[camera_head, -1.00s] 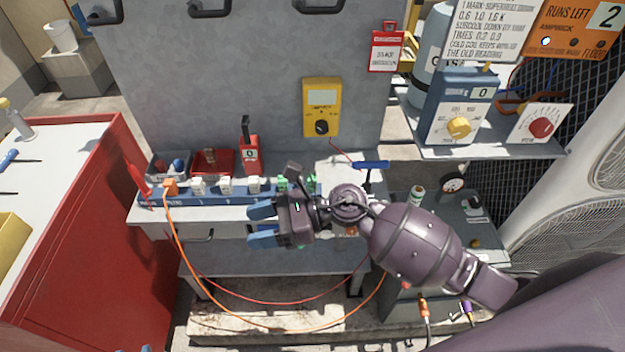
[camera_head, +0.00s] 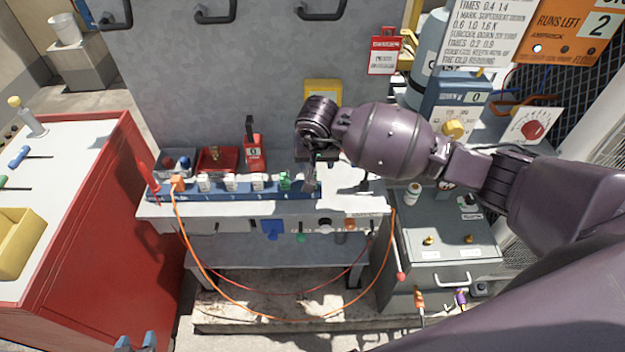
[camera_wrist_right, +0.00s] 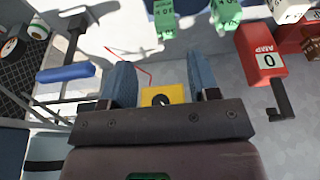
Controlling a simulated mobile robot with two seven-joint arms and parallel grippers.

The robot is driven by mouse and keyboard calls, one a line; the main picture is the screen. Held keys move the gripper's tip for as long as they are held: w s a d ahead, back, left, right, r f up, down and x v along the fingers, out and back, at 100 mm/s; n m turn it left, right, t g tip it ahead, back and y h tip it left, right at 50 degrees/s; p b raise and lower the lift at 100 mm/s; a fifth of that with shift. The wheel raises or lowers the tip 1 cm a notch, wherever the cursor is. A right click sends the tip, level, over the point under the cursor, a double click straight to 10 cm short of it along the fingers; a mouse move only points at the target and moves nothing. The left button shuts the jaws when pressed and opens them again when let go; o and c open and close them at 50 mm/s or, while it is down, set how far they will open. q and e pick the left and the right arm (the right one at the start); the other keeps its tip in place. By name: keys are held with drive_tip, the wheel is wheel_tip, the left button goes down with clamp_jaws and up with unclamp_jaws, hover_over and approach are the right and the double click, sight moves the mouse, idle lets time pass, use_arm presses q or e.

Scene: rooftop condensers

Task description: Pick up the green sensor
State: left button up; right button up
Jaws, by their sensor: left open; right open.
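A green sensor block (camera_head: 284,181) stands in the blue strip on the bench, at the right end of a row of white ones. The right wrist view shows two green blocks, one left (camera_wrist_right: 164,20) and one right (camera_wrist_right: 226,12), at its top edge; I cannot tell which one the task means. My right gripper (camera_head: 311,182) hangs over the strip's right end, just right of the visible green block. In its wrist view the blue fingers (camera_wrist_right: 161,75) are apart with nothing held between them. My left gripper (camera_head: 136,343) is open and empty at the bottom edge; only its blue fingertips show.
A red lockout-like block (camera_head: 253,152) and a red tray (camera_head: 217,160) stand behind the strip. An orange cable (camera_head: 190,250) loops from the strip's left end. A red cabinet (camera_head: 100,240) stands left.

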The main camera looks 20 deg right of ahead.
drive_tip(key=shift+x, duration=1.05)
drive_tip(key=f, duration=0.2)
drive_tip(key=a+f, duration=0.1)
drive_tip(key=f, duration=0.1)
drive_tip(key=shift+w+f, duration=0.15)
drive_tip(key=shift+f, duration=0.1)
drive_tip(key=shift+w+d+f, duration=0.1)
drive_tip(key=shift+w+f, duration=0.05)
drive_tip(key=shift+f, duration=0.25)
clamp_jaws()
